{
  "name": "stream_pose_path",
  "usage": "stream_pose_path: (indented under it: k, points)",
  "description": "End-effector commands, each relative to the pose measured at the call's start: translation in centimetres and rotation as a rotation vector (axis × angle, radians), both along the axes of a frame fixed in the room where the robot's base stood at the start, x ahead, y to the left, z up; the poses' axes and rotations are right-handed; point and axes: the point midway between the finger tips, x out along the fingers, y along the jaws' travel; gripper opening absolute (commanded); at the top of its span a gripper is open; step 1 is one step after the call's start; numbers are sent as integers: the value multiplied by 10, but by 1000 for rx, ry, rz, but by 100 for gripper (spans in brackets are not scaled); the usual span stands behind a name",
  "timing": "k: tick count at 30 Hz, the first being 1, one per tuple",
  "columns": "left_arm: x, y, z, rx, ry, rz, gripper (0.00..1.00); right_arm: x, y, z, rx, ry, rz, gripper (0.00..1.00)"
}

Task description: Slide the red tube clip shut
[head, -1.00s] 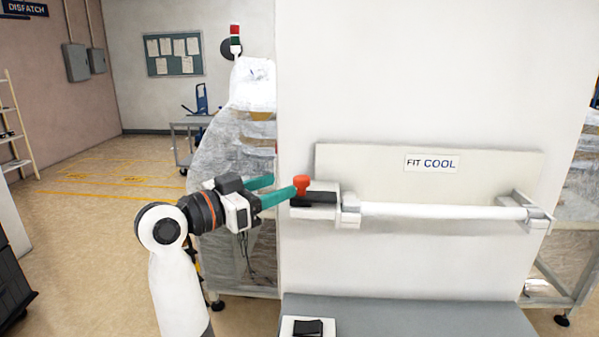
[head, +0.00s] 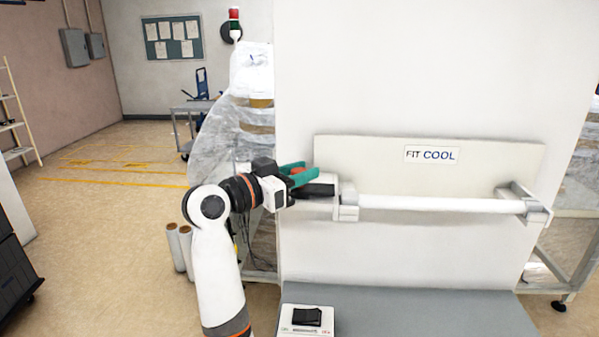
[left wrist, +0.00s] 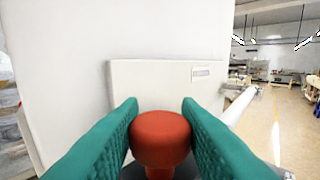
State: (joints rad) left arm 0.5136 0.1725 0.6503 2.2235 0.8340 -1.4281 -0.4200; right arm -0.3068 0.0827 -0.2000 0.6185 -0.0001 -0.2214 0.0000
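The red tube clip shows as a round red knob (left wrist: 160,128) in the left wrist view, upright between the two green fingers. In the head view the knob (head: 297,171) is partly hidden by the fingers, above a black part (head: 318,190) at the left end of the white tube (head: 430,203). My left gripper (head: 308,174) reaches it from the left. In the wrist view its fingers (left wrist: 160,104) lie against both sides of the knob, with no clear gap. My right gripper is not in view.
A white back panel (head: 370,151) labelled "FIT COOL" stands behind the tube. A bracket (head: 524,203) holds the tube's right end. Below is a grey ledge (head: 420,312) with a black-topped switch box (head: 307,318). Free room lies in front of the tube.

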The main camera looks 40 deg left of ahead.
Motion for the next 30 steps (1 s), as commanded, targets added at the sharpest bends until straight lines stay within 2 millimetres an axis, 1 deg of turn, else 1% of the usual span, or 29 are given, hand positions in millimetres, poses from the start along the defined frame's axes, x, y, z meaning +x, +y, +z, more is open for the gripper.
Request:
stream_pose_path:
  k: [1, 2, 6, 8, 12, 15, 24, 25, 28, 30]
  points:
    - [0, 0, 0, 0, 1, 0, 2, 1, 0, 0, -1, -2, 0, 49]
    - [0, 0, 0, 0, 1, 0, 0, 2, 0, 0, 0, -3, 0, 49]
    - [2, -2, 0, 1, 2, -1, 0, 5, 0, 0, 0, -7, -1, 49]
    - [6, -8, 0, 1, 4, -1, 0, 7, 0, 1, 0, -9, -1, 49]
    - [19, -27, -1, 1, 5, -2, 0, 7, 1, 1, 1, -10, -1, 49]
    - [24, -35, 0, 1, 2, -2, 0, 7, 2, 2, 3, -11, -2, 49]
    - [25, -38, 0, -1, 1, -3, 0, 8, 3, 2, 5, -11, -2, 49]
    - [25, -38, 0, -1, 1, -4, 34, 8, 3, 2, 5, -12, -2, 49]
    - [25, -38, 0, -1, 1, -3, 50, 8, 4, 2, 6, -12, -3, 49]
    - [25, -37, 0, 0, 1, -2, 51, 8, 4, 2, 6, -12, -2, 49]
